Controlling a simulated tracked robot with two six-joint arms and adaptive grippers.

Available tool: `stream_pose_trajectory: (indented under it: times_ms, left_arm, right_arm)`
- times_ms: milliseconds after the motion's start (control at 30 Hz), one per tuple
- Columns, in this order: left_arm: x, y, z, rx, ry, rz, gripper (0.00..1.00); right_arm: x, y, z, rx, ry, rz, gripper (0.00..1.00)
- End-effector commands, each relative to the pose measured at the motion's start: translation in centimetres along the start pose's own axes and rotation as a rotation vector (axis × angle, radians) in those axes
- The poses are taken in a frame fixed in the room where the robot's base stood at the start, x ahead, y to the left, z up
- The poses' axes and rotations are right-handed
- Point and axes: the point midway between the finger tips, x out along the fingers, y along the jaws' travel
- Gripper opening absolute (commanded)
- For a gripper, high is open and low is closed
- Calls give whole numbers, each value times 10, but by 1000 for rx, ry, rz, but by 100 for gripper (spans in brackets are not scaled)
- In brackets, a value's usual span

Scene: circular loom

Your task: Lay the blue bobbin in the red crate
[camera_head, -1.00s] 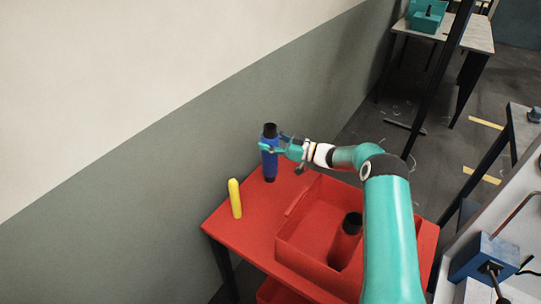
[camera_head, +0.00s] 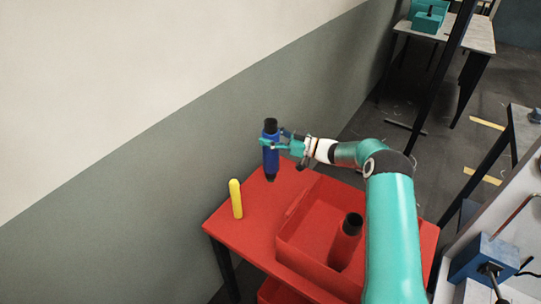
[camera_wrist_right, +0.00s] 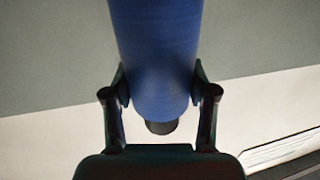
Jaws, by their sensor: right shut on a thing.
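The blue bobbin (camera_head: 271,158) is upright with dark ends, near the far end of the red table. My right gripper (camera_head: 272,145) is shut around its upper part. In the right wrist view the blue bobbin (camera_wrist_right: 155,50) stands between both fingers of my right gripper (camera_wrist_right: 160,88). Its lower end looks at or just above the table; I cannot tell the exact gap. The red crate (camera_head: 290,240) sits on the table to the right of and nearer than the bobbin. A red bobbin (camera_head: 346,240) with a dark top leans inside it. My left gripper is not in view.
A yellow cylinder (camera_head: 236,198) stands on the red table (camera_head: 235,235) left of the crate. The wall runs close behind the table. A machine with a blue block (camera_head: 482,257) is at the lower right. A teal crate (camera_head: 428,20) sits on a far table.

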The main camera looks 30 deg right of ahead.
Motion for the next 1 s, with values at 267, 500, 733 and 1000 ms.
stream_pose_trajectory:
  times_ms: [267, 500, 733, 1000]
  left_arm:
    - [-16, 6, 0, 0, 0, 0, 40]
    - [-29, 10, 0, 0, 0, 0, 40]
    - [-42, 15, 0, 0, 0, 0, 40]
    - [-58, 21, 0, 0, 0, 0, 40]
  right_arm:
    - [0, 0, -36, -4, 2, -1, 0]
    - [0, 0, -63, -4, 2, -1, 0]
    - [0, 0, -89, -3, 2, 0, 0]
    - [0, 0, -118, -3, 2, 0, 0]
